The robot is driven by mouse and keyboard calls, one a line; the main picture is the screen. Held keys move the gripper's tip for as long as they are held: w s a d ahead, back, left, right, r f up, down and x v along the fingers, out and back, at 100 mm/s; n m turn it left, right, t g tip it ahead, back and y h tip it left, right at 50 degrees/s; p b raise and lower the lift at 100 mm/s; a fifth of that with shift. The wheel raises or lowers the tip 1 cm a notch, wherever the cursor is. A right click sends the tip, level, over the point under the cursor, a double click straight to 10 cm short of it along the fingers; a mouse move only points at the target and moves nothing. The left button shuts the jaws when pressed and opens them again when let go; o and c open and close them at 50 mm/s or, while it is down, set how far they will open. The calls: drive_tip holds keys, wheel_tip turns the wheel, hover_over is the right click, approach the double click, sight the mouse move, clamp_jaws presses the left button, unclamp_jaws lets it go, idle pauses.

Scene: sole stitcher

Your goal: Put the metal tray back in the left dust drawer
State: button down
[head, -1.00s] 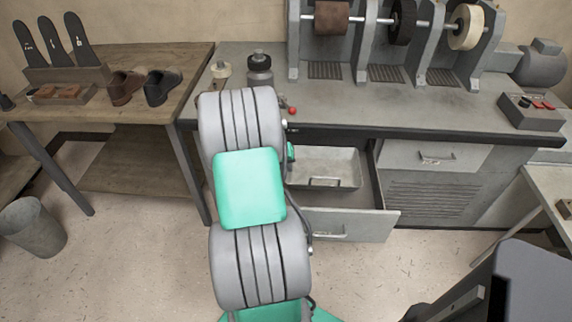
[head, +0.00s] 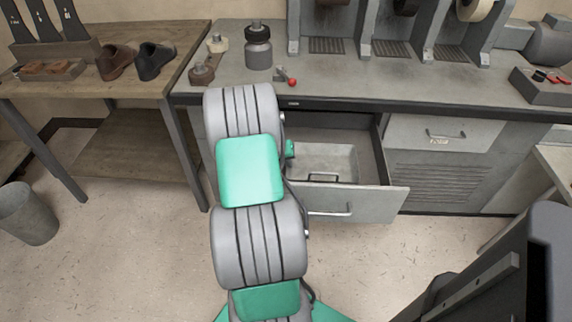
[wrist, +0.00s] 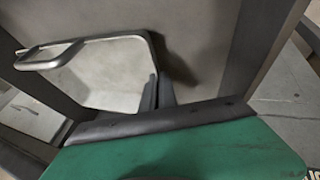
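The left dust drawer (head: 362,202) is pulled out below the bench top. The metal tray (head: 340,158), a shallow grey pan with a wire handle at its front, sits inside the drawer's opening in the head view. In the wrist view the tray (wrist: 105,75) and its handle show at the upper left, between darker drawer walls. My gripper (wrist: 156,92) has two dark fingers close together at the tray's right rim, and they look shut on it. In the head view my arm hides the gripper and the tray's left side. Whether the tray rests on the drawer floor is unclear.
A shut drawer (head: 440,138) is to the right, above a louvred panel. A grey bottle (head: 258,47) and a red-knobbed part (head: 290,81) stand on the bench above. A wooden table with shoes (head: 155,60) is at left. The floor in front is clear.

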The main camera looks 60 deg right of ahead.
drive_tip(key=c, duration=2.1)
unclamp_jaws()
drive_tip(key=shift+c, duration=0.2)
drive_tip(key=o, duration=0.6)
drive_tip(key=shift+c, duration=0.2)
drive_tip(key=p+v, duration=0.1)
drive_tip(key=v, duration=0.6)
drive_tip(key=shift+a+r, duration=0.15)
drive_tip(key=shift+r, duration=0.25)
